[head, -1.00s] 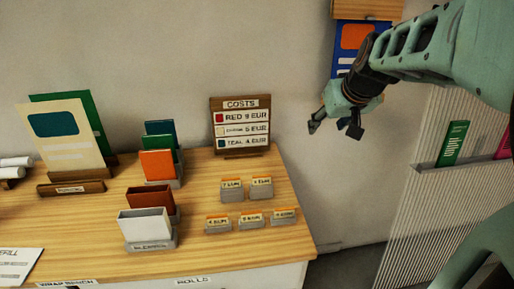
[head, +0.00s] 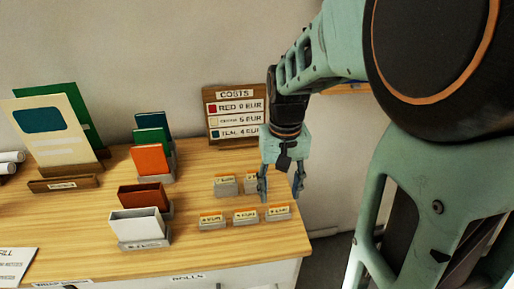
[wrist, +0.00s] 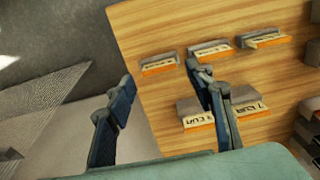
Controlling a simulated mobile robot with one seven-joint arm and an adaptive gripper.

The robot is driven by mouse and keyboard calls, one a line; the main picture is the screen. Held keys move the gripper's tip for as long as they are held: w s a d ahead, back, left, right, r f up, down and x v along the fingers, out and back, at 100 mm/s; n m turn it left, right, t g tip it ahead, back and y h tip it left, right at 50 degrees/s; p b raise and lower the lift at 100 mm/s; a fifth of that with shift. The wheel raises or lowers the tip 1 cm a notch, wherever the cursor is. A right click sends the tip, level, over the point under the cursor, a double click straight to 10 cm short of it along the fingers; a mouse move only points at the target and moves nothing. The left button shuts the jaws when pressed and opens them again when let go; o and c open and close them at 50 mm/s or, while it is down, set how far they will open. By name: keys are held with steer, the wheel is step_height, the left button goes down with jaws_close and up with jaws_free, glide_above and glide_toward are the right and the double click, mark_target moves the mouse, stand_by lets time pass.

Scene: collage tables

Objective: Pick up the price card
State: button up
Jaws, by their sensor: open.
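Several small price cards with orange top edges stand in grey holders at the right end of the wooden table. Three make the front row: left (head: 212,219), middle (head: 246,215) and right (head: 278,211). Two stand behind, left (head: 226,184) and right (head: 251,181); my gripper partly covers the right one. Which card is meant cannot be told. My gripper (head: 280,191) is open, pointing down beside the back right card, with nothing between its fingers. In the wrist view, one finger of my gripper (wrist: 160,72) overlaps the back cards (wrist: 197,117); the front cards (wrist: 159,64) lie beyond.
A costs board (head: 233,117) stands behind the cards, by the wall. The table's right edge lies close to the gripper.

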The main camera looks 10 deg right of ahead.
mark_target(279, 205)
steer(key=shift+w+d+f, duration=0.1)
steer(key=shift+w+f, duration=0.1)
steer(key=shift+f, duration=1.55)
steer(key=shift+w+d+f, duration=0.1)
steer(key=shift+w+f, duration=0.1)
steer(key=shift+f, duration=1.5)
steer(key=c, duration=0.6)
